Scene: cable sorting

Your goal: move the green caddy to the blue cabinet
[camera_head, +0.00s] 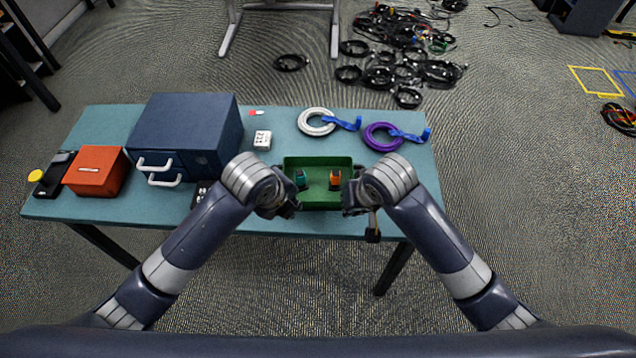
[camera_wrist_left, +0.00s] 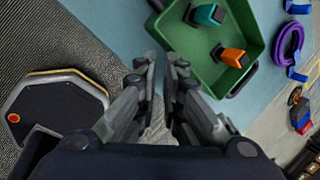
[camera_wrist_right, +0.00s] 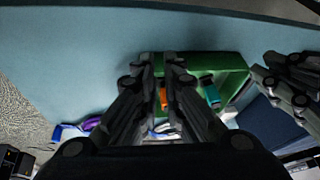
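The green caddy (camera_head: 318,162) stands on the table near its front edge, between my two grippers. A teal item (camera_head: 301,180) and an orange item (camera_head: 335,181) are inside it; both also show in the left wrist view. My left gripper (camera_head: 291,206) is at its left end; in its wrist view (camera_wrist_left: 167,66) the fingers lie close together, with a narrow gap. My right gripper (camera_head: 350,203) is at its right end; its fingers (camera_wrist_right: 158,64) stand apart, with the orange item seen beyond the gap. Contact with the caddy is unclear. The blue cabinet (camera_head: 187,128) stands left of the caddy.
An orange box (camera_head: 96,171) stands left of the cabinet. A white cable coil (camera_head: 316,121) and a purple one (camera_head: 383,136) lie behind the caddy. A small white block (camera_head: 262,139) sits between cabinet and coils. Many black cables (camera_head: 400,60) lie on the floor.

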